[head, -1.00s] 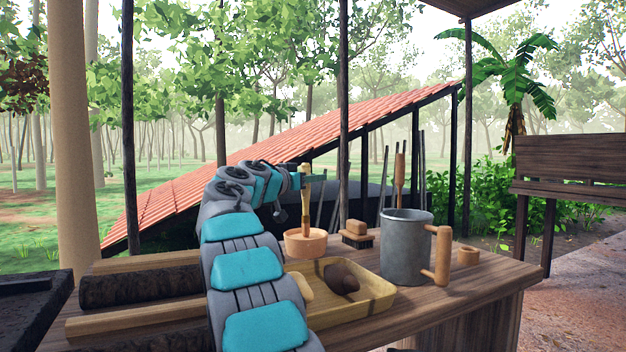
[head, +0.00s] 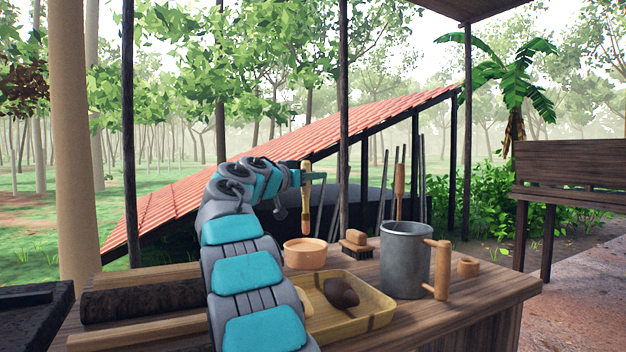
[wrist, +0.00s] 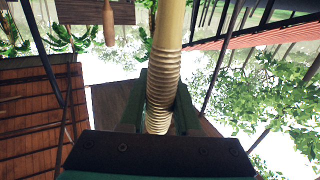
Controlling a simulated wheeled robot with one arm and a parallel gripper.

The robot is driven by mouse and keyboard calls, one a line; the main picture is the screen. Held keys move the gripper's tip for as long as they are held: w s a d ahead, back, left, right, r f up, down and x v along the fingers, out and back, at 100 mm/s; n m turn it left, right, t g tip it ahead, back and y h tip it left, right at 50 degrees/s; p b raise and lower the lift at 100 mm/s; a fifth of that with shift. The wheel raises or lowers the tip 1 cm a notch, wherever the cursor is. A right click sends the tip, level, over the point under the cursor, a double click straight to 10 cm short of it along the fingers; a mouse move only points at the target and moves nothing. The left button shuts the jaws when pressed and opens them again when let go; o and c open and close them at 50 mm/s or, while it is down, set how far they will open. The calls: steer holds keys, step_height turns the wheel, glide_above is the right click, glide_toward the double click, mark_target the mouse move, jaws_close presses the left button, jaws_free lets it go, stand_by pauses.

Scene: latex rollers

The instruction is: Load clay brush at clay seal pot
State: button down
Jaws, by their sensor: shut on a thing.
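My gripper (head: 307,178) is shut on the upright clay brush (head: 306,205), which has a wooden handle and points bristles down. In the wrist view the ribbed pale handle of the brush (wrist: 164,80) stands between the fingers of my gripper (wrist: 160,115). The clay seal pot (head: 305,253) is a small round terracotta bowl on the wooden table. The brush tip hangs just above the pot, apart from its rim. The inside of the pot is mostly hidden.
A grey metal mug (head: 404,262) with a wooden handle stands to the right. A scrubbing brush (head: 356,243) sits beside the pot. A yellow tray (head: 370,318) with a brown lump (head: 341,293) lies in front. Logs (head: 145,298) lie left on the table (head: 480,298).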

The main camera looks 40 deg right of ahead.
mark_target(308, 162)
steer(key=shift+r+p, duration=1)
steer(key=shift+r, duration=0.8)
